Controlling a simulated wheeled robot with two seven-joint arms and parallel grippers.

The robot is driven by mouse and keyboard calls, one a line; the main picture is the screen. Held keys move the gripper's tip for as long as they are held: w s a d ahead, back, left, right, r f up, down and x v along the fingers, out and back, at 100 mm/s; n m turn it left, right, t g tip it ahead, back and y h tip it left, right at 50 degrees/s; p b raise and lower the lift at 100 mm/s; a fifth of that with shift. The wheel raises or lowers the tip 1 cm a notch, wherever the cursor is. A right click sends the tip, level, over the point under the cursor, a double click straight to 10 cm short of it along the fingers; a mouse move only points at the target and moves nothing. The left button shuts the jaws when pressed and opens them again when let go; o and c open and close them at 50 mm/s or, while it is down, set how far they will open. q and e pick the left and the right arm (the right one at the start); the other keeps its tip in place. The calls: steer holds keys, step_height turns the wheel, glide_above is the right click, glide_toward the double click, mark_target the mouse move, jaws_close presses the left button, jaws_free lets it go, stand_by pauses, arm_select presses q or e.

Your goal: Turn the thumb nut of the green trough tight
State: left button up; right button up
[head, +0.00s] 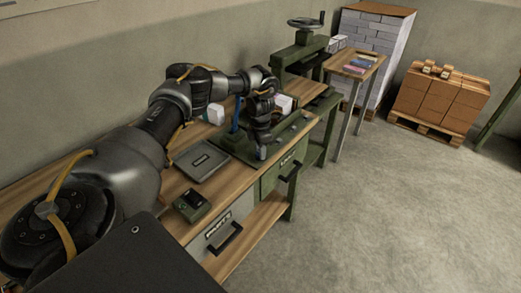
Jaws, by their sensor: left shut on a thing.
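My left arm reaches in from the left over the workbench. My left gripper (261,150) points down at the right part of the bench, over the green trough (235,146). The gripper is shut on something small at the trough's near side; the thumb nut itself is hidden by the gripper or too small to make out. A blue upright piece (236,115) stands at the trough just left of the gripper. White paper blocks (284,104) stand behind the gripper. My right gripper is not in view.
A grey flat plate (202,162) and a small dark green box (192,205) lie on the bench left of the trough. Drawers with handles (224,238) are below. A green press (301,50) stands behind.

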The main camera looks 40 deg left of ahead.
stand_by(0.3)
arm_select(q)
steer(key=o, duration=1)
steer(key=shift+r, duration=0.1)
steer(key=shift+r, duration=0.2)
step_height(320, 180, up, 4)
steer(key=shift+r+b, duration=0.25)
steer(key=shift+b, duration=0.65)
step_height(320, 180, up, 6)
steer(key=shift+a+f+p, duration=0.1)
steer(key=shift+p, duration=0.25)
